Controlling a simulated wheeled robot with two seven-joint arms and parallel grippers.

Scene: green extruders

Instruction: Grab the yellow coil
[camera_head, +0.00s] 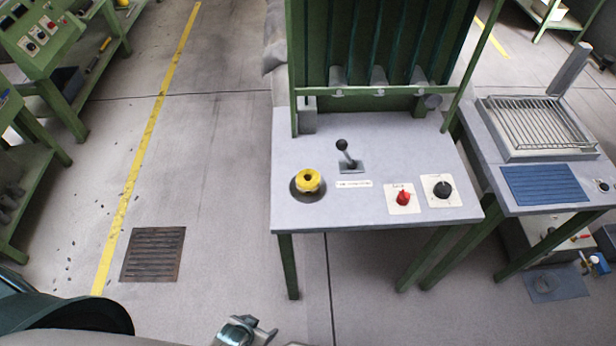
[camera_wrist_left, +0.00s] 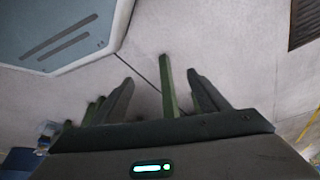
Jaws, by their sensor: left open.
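The yellow coil (camera_head: 308,180) sits on a dark round base at the left of the grey table top (camera_head: 250,215) in the head view. My left gripper (camera_head: 245,330) shows at the bottom edge of the head view, low and in front of the table, apart from the coil. In the left wrist view its two dark fingers (camera_wrist_left: 160,95) are spread with nothing held between them. A green table leg (camera_wrist_left: 167,90) shows beyond the fingers there. The coil is not visible in the left wrist view. My right gripper is not in view.
On the table are a black-knobbed lever (camera_head: 343,147), a red knob (camera_head: 403,198) and a black knob (camera_head: 442,188). Green uprights stand behind. A second table with a wire rack (camera_head: 535,122) is at right. Floor left of the table is clear around a grate (camera_head: 153,254).

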